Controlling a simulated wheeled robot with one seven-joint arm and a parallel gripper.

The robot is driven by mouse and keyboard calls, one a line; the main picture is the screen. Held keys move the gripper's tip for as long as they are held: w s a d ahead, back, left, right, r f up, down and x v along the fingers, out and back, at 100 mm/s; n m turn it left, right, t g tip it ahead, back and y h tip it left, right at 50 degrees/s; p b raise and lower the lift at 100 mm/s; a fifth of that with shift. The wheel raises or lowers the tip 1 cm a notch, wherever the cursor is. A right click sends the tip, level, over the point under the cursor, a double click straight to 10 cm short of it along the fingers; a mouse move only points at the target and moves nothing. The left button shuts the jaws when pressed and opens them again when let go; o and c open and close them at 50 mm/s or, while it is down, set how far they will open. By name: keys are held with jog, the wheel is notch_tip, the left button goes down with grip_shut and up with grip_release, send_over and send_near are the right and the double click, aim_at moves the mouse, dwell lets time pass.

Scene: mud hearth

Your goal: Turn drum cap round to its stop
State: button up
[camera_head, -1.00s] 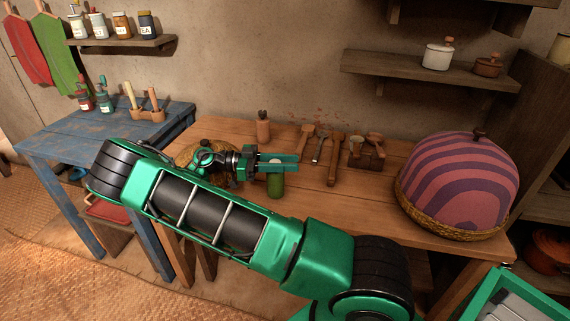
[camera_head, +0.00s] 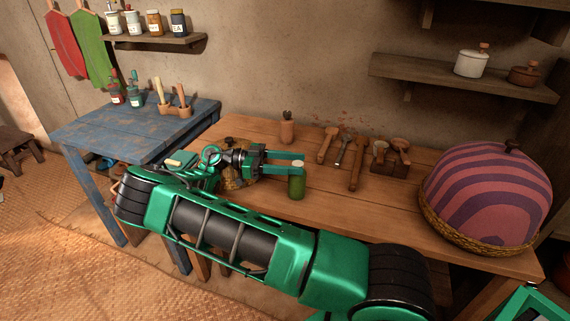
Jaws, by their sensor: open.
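My gripper (camera_head: 296,163) reaches in from the left, level with the drum's top. Its fingers are open, one on the far side and one nearer. The cap shows beside or between the fingertips; I cannot tell whether they touch it. The nearer finger and the drum are both green and hard to tell apart. No stop mark is visible at this size.
A striped purple dome cover (camera_head: 485,190) in a basket fills the table's right end. A blue table (camera_head: 130,130) is at left. A basket partly hides behind my wrist.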

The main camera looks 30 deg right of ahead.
jog(key=shift+v, duration=1.35)
jog(key=s+d+r+n+t+y, duration=0.1)
jog(key=s+d+r+n+y, duration=0.1)
jog(key=s+d+n+y, duration=0.5)
jog(key=s+d+r+n+t+y, duration=0.15)
jog(key=s+d+r+y, duration=0.35)
jog(key=s, duration=0.6)
jog(key=s+a+r+n+t+y, duration=0.1)
jog(key=s+a+n+t+y, duration=0.1)
jog(key=s+a+n+t, duration=0.7)
jog(key=shift+s+a+r+n, duration=0.25)
jog(key=shift+s+a+n, duration=0.65)
jog(key=shift+s, duration=0.95)
